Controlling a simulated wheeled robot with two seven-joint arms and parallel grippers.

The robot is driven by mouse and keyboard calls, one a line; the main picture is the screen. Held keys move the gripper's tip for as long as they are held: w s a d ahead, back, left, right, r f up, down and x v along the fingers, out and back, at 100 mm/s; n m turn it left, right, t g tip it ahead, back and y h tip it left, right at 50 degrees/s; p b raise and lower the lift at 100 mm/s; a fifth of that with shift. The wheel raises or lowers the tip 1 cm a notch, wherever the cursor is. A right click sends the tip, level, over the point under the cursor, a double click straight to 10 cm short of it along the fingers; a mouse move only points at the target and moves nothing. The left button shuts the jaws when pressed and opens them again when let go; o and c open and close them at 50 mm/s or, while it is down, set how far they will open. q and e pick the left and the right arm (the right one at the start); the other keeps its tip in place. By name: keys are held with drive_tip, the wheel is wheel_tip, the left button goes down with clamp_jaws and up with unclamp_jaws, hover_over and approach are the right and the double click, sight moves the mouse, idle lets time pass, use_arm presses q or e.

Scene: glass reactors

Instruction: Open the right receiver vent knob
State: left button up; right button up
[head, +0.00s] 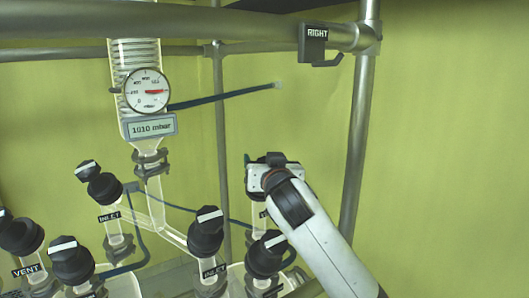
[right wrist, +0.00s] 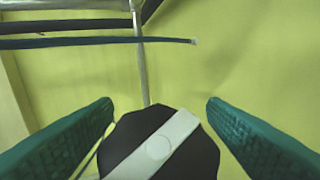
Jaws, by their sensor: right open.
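A black knob (right wrist: 160,148) with a white bar sits between my right gripper's fingers in the right wrist view. Its bar slants from lower left to upper right. My right gripper (right wrist: 160,103) is open, with one green finger on each side of the knob, and no contact is visible. In the head view, my right gripper (head: 270,174) is above a glass neck with a partly hidden label (head: 259,212), and it hides the knob there. I cannot read that label. My left gripper is not in view.
Black knobs stand close by on the glassware, one at centre (head: 206,232) and one below my right arm (head: 266,255). A gauge (head: 147,90) and 1010 mbar display (head: 151,126) hang upper left. A metal post (head: 360,125) stands right. A "RIGHT" sign (head: 317,33) hangs above.

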drive_tip(key=shift+w+a, duration=0.1)
drive_tip(key=shift+w, duration=0.15)
drive_tip(key=c, duration=1)
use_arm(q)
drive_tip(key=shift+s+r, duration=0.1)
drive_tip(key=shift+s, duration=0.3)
use_arm(e)
drive_tip(key=shift+n, duration=0.3)
drive_tip(key=n+g+y, duration=0.1)
drive_tip(key=n+y, duration=0.1)
drive_tip(key=n+g+y, duration=0.1)
drive_tip(key=n+y, duration=0.2)
drive_tip(key=shift+s+a, duration=0.1)
drive_tip(key=shift+a, duration=0.1)
drive_tip(key=shift+s+a+n+g+y, duration=0.1)
drive_tip(key=shift+a+n+g+y, duration=0.05)
drive_tip(key=shift+n+g+y, duration=0.9)
drive_tip(key=shift+s+a+n+g+y, duration=0.1)
drive_tip(key=shift+n+g+y, duration=0.5)
drive_tip(key=shift+n, duration=0.75)
drive_tip(key=shift+g+y, duration=0.25)
drive_tip(key=o, duration=1)
drive_tip(key=shift+s, duration=0.1)
